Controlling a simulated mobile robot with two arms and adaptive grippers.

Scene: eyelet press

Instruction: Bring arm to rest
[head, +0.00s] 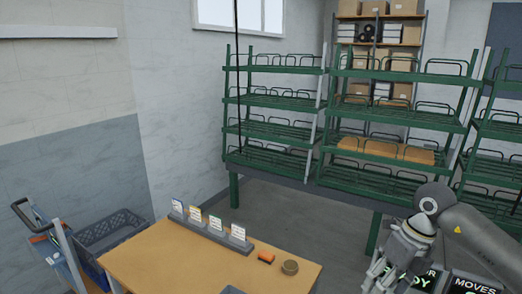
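My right arm comes in from the right edge, bent at a dark grey joint. Its gripper (384,272) hangs fingers down at the lower right, in front of a dark display panel (462,284). The fingers are small and seen at a slant, so I cannot tell whether they are open or shut. I see no object held in them. My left arm and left gripper are not in view.
A wooden table (160,262) at the bottom holds a grey card stand (238,243), an orange-and-black item (266,257) and a round brown item (290,267). Green racks (272,98) stand behind, beyond open floor (300,222).

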